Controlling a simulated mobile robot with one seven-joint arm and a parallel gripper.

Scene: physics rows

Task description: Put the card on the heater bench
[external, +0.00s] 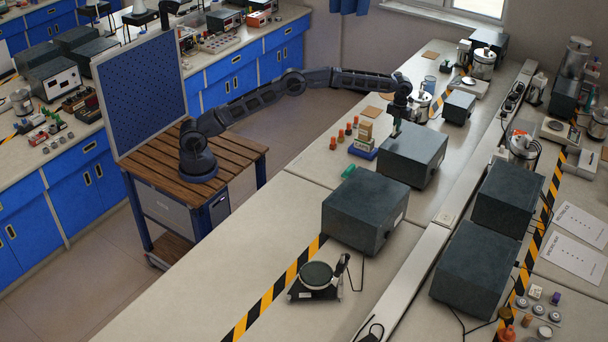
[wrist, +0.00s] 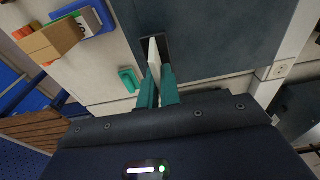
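My gripper (wrist: 158,82) has two teal fingers. They are closed on the near end of a thin pale card (wrist: 154,53), which stands on edge and sticks out beyond the fingertips. In the external view my gripper (external: 396,131) hangs at the far left edge of a dark grey box (external: 412,155) on the long bench. That box fills the upper right of the wrist view (wrist: 225,40), with a darker patch by the card's tip. I cannot tell whether the card touches it. No label shows which thing is the heater bench.
A blue tray with small boxes (external: 362,153), orange-capped bottles (external: 340,139) and a small green piece (external: 347,171) lie left of the box. A second dark box (external: 364,208) and a round-topped device (external: 316,276) stand nearer. The bench front left is clear.

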